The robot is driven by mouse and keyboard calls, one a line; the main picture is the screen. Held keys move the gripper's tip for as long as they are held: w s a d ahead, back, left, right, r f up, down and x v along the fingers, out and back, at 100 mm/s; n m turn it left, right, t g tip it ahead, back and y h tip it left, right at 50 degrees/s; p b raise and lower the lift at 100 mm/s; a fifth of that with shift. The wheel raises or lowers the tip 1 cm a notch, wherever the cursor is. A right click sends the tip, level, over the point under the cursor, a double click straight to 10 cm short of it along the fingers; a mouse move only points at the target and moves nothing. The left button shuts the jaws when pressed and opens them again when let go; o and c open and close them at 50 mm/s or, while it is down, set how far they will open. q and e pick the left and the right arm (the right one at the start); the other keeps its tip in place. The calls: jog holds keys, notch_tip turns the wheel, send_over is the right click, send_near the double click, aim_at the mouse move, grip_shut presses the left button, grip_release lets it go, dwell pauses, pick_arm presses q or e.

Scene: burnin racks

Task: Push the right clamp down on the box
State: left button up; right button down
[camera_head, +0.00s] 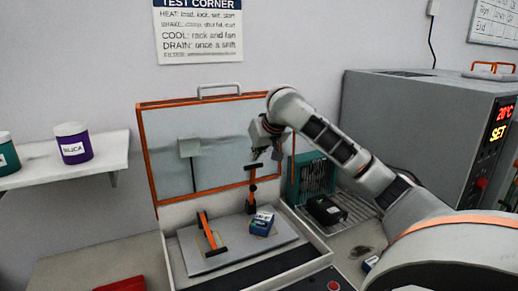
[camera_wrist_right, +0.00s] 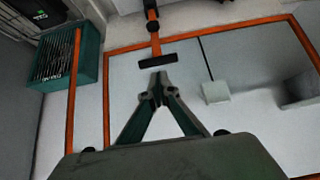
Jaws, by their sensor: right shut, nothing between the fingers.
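The right clamp (camera_head: 252,188) stands raised, its orange arm upright and a black crossbar on top. In the right wrist view its black bar (camera_wrist_right: 157,61) lies just beyond my fingertips, with a small apparent gap. My right gripper (camera_head: 258,151) is shut and empty, close above the bar; its fingertips also show in the wrist view (camera_wrist_right: 158,84). A small blue and white box (camera_head: 262,223) sits on the grey plate (camera_head: 190,241), in front of the right clamp. The left clamp (camera_head: 206,231) is tilted down toward the plate. My left gripper is out of view.
An orange-framed lid (camera_head: 145,160) stands open behind the plate. A teal vented unit (camera_head: 309,177) and a black device (camera_head: 326,210) on a wire rack are at the right, beside a large grey oven (camera_head: 400,115). A shelf (camera_head: 105,160) with jars is at the left.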

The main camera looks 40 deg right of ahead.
jog(key=shift+x, duration=1.45)
jog(key=shift+s+d+f, duration=0.1)
